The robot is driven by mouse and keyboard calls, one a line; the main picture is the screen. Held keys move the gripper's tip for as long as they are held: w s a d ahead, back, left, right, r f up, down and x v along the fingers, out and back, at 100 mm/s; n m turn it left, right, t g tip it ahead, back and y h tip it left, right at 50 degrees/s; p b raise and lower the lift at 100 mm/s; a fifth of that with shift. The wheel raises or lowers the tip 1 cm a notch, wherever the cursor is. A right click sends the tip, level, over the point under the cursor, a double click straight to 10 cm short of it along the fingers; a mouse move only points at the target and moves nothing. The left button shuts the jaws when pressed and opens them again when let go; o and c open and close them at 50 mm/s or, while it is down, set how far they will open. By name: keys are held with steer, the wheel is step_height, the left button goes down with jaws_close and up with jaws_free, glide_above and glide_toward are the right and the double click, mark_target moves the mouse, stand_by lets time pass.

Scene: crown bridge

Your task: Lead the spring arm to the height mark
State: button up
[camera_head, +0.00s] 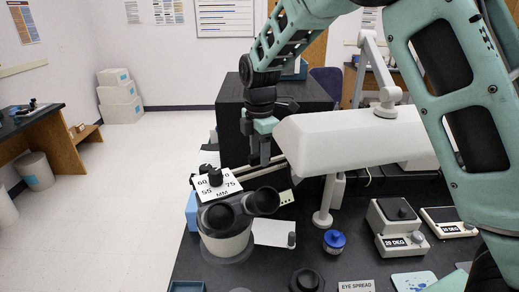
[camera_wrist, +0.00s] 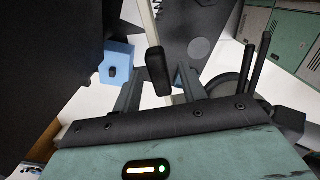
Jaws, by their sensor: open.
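My gripper (camera_head: 260,155) points down at the left end of a large white housing (camera_head: 350,138), beside the dark block behind it. In the wrist view its two fingers (camera_wrist: 160,88) are apart, with a pale bar (camera_wrist: 147,22) ending in a black grip (camera_wrist: 158,70) seen between them. I cannot tell whether the grip lies between the fingers or beyond them; no contact shows. A white jointed arm (camera_head: 372,65) rises from the top of the housing; I cannot tell which part is the spring arm. No height mark can be made out.
Below stand black eyepieces (camera_head: 235,208) and a white MM scale plate (camera_head: 217,184). A light-blue box (camera_wrist: 117,62) is left of the fingers. On the dark bench are a blue-capped jar (camera_head: 334,241), a 20 DEG box (camera_head: 398,228) and an EYE SPREAD label (camera_head: 356,287).

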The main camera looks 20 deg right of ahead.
mark_target(257, 164)
jaws_close()
steer(key=shift+a+f+h+b, duration=0.15)
steer(key=shift+f+h+b, duration=0.3)
steer(key=shift+f, duration=0.85)
steer(key=shift+a+f+h+b, duration=0.1)
steer(key=shift+f+h+b, duration=0.1)
steer(key=shift+f+h, duration=0.75)
steer(key=shift+f+y, duration=0.3)
jaws_free()
steer(key=shift+r, duration=0.1)
